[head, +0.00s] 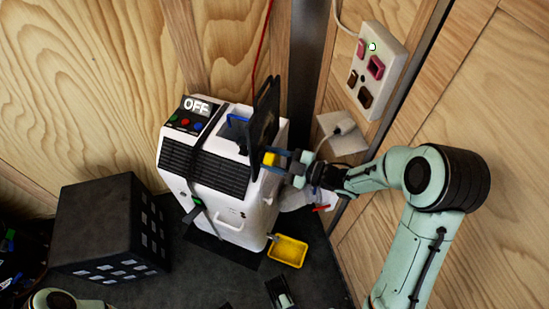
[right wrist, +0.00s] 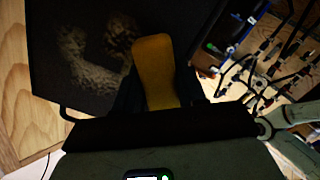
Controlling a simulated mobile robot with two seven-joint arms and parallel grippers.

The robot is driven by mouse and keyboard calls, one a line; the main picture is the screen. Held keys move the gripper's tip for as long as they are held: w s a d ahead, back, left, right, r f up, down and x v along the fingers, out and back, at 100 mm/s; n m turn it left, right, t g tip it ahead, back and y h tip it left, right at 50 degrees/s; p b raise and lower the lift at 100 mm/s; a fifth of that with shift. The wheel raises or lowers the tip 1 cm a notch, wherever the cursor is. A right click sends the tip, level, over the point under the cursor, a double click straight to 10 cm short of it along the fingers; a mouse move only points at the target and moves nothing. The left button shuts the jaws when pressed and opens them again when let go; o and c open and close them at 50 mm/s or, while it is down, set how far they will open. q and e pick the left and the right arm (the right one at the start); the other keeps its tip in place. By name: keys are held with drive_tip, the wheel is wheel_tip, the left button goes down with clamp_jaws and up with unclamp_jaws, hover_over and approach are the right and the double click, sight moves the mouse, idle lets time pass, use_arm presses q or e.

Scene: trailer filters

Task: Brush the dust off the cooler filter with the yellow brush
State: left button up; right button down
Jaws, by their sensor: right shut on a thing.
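The cooler (head: 215,165) is a white box with a dark grille, and its display reads OFF. The cooler filter (head: 262,122) is a dark flat panel standing upright at the cooler's right top side. In the right wrist view the filter (right wrist: 85,25) fills the upper left and bears pale grey dust patches (right wrist: 90,60). My right gripper (head: 284,164) is shut on the yellow brush (head: 270,159), which is close in front of the filter. The brush (right wrist: 155,70) overlaps the filter in the right wrist view; I cannot tell whether they touch. My left gripper is not in view.
A yellow tray (head: 288,251) lies on the dark floor right of the cooler. A black box (head: 105,228) stands to the left. A power strip (head: 370,68) hangs on the wooden wall at the right. A red cord (head: 261,45) runs down to the filter.

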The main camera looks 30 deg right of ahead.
drive_tip(key=shift+x, duration=0.8)
